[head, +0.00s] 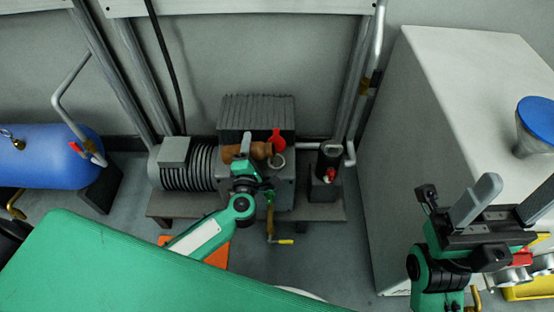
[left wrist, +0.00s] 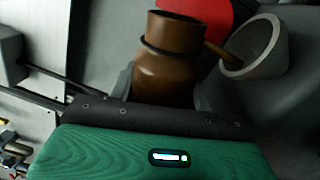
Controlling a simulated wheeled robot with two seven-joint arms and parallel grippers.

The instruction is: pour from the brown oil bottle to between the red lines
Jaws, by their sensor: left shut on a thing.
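My left gripper (head: 246,158) is shut on the brown oil bottle (head: 262,151), above the grey pump (head: 284,190). The bottle is tipped over, its mouth toward the pump's round grey filler opening (head: 277,161). In the left wrist view the bottle (left wrist: 168,60) has its open mouth near the pale filler cup (left wrist: 252,48). A thin brown streak of oil (left wrist: 222,47) runs into that cup. A red cap (head: 277,139) stands beside the opening. I cannot make out the red lines or the oil level. My right gripper (head: 508,197) is open and empty at the far right.
A ribbed motor (head: 188,165) adjoins the pump on the left. A dark cylinder (head: 328,165) with a pipe stands to its right. A valve with a yellow handle (head: 282,241) hangs below. A large white cabinet (head: 420,110) and a blue tank (head: 45,160) flank the pump.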

